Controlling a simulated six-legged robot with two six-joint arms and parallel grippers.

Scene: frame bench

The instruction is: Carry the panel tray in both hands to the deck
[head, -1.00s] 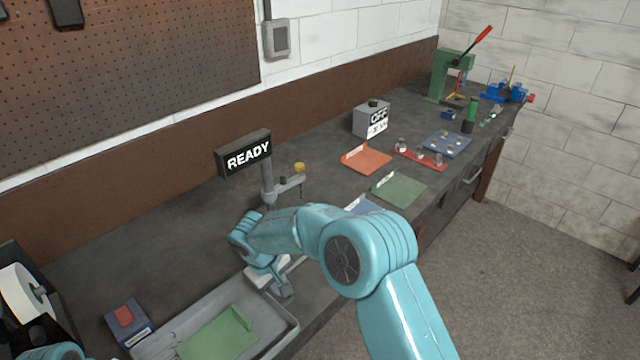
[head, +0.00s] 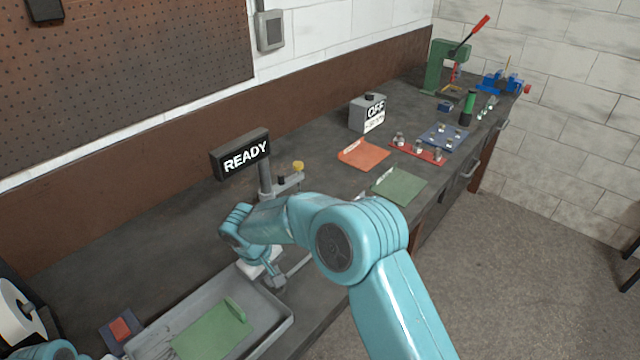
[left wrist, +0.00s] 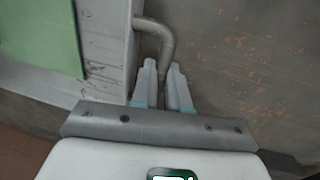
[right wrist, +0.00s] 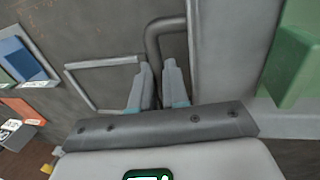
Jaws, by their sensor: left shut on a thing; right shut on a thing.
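The panel tray (head: 279,327) is a shallow grey tray at the bottom left of the head view. A green panel (head: 212,332) with a raised tab lies in it. My right gripper (head: 275,284) is at the tray's right end; in the right wrist view its fingers (right wrist: 157,88) are shut on the tray's bent grey handle (right wrist: 153,38). In the left wrist view my left gripper (left wrist: 162,88) is shut on the other handle (left wrist: 165,40). My left fingers are out of the head view. I cannot tell which surface is the deck.
A READY sign (head: 245,157) on a post stands behind my right arm. A blue box with a red top (head: 120,328) is beside the tray's left end. Orange (head: 364,154) and green (head: 400,186) mats and an OFF box (head: 368,115) lie farther right along the bench.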

